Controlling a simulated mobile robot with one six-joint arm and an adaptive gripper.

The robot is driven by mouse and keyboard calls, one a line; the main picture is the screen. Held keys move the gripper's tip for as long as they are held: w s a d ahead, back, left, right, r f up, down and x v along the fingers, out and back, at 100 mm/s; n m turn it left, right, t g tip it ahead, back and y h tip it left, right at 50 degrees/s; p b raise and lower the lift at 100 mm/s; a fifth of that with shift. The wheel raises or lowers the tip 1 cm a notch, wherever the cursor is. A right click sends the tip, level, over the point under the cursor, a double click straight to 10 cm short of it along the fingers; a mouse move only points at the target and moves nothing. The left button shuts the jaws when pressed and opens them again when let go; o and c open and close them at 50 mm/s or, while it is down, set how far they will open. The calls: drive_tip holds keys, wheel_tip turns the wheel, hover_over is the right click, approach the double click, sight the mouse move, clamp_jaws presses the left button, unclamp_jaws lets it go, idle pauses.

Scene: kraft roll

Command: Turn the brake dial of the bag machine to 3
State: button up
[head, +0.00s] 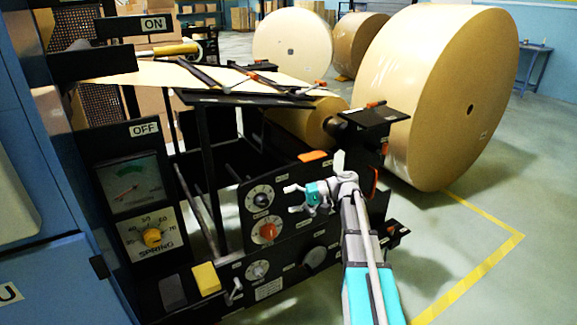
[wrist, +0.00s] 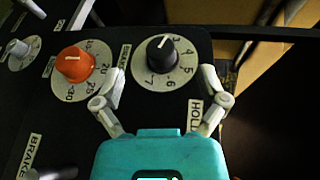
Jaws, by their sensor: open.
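The black knob (wrist: 160,52) sits on a pale round dial plate with figures 3 to 7 readable; it also shows in the head view (head: 261,199). Its white line points up and slightly right, close to the 3; I cannot tell the exact setting. The small label beside it is not clearly legible, so the brake name is unsure. My gripper (wrist: 161,78) is open and empty, its fingers on either side of the dial's lower part, apart from the knob. In the head view my gripper (head: 290,198) is just right of the dial.
An orange knob (wrist: 74,65) on a dial marked 20 to 30 sits close left. A grey knob (wrist: 18,49) is farther left. The large kraft roll (head: 450,95) stands behind my arm. A yellow button (head: 206,278) and the spring dial (head: 152,237) are left.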

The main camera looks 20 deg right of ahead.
drive_tip(key=s+a+r+g+h+p, duration=0.2)
drive_tip(key=s+a+r+h+p, duration=0.65)
drive_tip(key=p, duration=1.25)
drive_tip(key=s+d+r+n+h+p, duration=0.1)
drive_tip(key=s+d+r+h+p, duration=0.2)
drive_tip(key=r+p, duration=0.9)
drive_tip(key=s+h+p, duration=0.1)
drive_tip(key=s+h, duration=0.2)
drive_tip(key=s, duration=0.2)
drive_tip(key=shift+s+n+p, duration=0.25)
drive_tip(key=shift+n+p, duration=0.05)
drive_tip(key=shift+p, duration=0.05)
drive_tip(key=shift+d+h, duration=0.15)
drive_tip(key=shift+h, duration=0.2)
drive_tip(key=shift+s+d, duration=0.1)
drive_tip(key=shift+s, duration=0.15)
